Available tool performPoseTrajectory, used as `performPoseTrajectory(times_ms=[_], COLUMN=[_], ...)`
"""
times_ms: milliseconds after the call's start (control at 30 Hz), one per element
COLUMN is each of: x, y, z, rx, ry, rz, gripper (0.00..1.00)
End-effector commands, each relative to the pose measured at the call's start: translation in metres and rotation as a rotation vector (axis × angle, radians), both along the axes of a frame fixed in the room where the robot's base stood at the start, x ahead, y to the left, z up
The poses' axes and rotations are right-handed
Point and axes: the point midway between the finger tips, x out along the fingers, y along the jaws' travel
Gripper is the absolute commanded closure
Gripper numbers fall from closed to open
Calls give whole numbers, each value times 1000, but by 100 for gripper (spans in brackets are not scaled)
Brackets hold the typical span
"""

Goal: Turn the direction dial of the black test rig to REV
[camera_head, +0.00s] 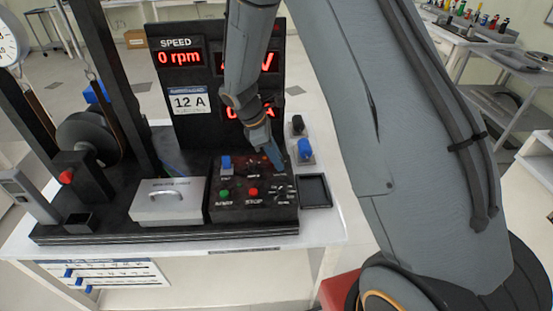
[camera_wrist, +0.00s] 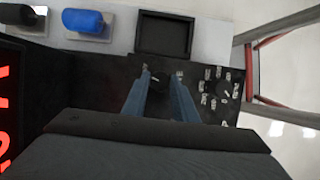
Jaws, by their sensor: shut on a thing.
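The black test rig's control panel (camera_head: 238,209) stands at the front right of the rig. My gripper (camera_head: 277,163) reaches down to the panel's upper right. In the wrist view my gripper (camera_wrist: 158,92) has its two blue-grey fingers on either side of a small dark direction dial (camera_wrist: 157,80), shut on it. Small white labels sit just beyond the fingertips, too small to read. The dial's pointer setting cannot be told. In the head view the fingers hide most of the dial.
Another dial (camera_wrist: 226,92) ringed with labels is right of the fingers in the wrist view. The speed display (camera_head: 179,58) reads 0 rpm.

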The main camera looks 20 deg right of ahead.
Motion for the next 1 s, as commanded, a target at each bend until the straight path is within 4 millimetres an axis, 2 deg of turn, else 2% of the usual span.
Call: performPoseTrajectory(times_ms=[400, 1000], x=[2, 2], y=[-1, -1], z=[0, 0], rx=[0, 0], ry=[0, -1], rz=[-223, -267], gripper=[97, 97])
